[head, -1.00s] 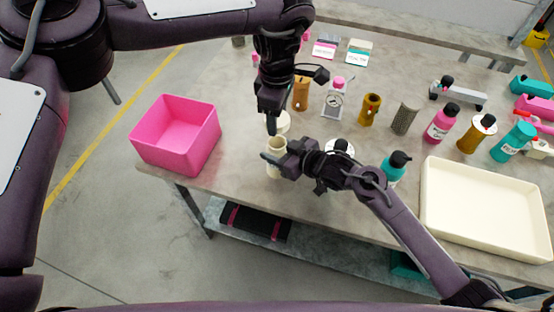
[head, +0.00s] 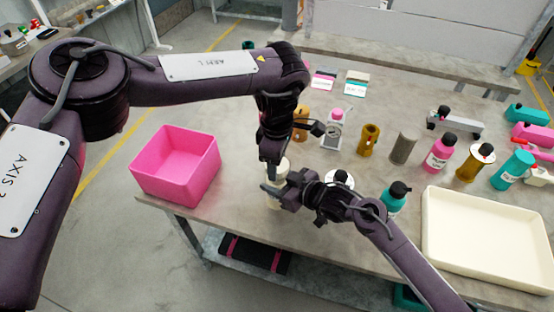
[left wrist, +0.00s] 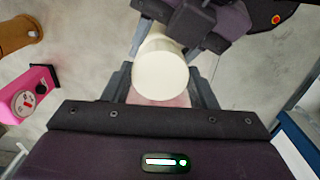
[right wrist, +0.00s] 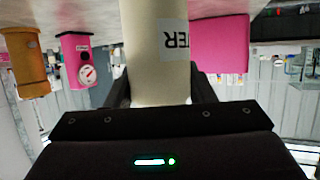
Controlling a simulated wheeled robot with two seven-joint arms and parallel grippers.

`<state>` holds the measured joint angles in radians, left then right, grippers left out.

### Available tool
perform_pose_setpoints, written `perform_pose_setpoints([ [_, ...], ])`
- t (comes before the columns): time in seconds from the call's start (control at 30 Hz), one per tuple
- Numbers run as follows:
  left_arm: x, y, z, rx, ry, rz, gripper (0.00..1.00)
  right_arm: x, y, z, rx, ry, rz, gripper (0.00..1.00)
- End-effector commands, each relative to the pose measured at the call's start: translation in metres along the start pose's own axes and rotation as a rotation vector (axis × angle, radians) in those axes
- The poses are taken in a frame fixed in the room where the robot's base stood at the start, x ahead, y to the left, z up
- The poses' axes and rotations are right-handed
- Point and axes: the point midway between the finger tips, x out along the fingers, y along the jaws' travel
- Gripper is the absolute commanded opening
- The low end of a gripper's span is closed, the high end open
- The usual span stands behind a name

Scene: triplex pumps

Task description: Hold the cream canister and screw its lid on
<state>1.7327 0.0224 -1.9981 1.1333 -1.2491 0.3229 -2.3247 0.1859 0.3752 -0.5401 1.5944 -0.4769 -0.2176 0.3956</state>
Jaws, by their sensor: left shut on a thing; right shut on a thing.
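The cream canister (head: 274,202) is upright at the near edge of the table, mostly hidden behind my grippers. My right gripper (head: 277,191) is shut around its body from the side. In the right wrist view the canister (right wrist: 155,55) stands between the fingers, with part of a white label showing. My left gripper (head: 273,170) points down from above and is shut on the cream lid (head: 282,165). The lid's round top (left wrist: 160,76) fills the space between the fingers in the left wrist view. The lid is over the canister's mouth; whether they touch is hidden.
A pink bin (head: 175,168) stands at the table's left edge. A cream tray (head: 485,270) lies at the right. Several bottles, including a teal one (head: 394,197) near my right arm and a pink one (head: 441,152), stand along the table.

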Motion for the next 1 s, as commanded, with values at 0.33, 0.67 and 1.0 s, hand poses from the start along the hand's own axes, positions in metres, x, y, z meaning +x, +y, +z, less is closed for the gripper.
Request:
perform_pose_setpoints([
  [0.33,0.016,0.0,0.0,0.0,0.0,-0.001,0.31,0.0,0.0,0.0,0.0,0.001,0.0,0.08],
  [0.67,0.018,0.0,0.0,0.0,0.0,0.0,0.31,0.0,0.0,0.0,0.0,0.001,0.0,0.08],
  [1.0,0.019,0.0,0.0,0.0,0.0,0.0,0.31,0.0,0.0,0.0,0.0,0.001,0.0,0.08],
])
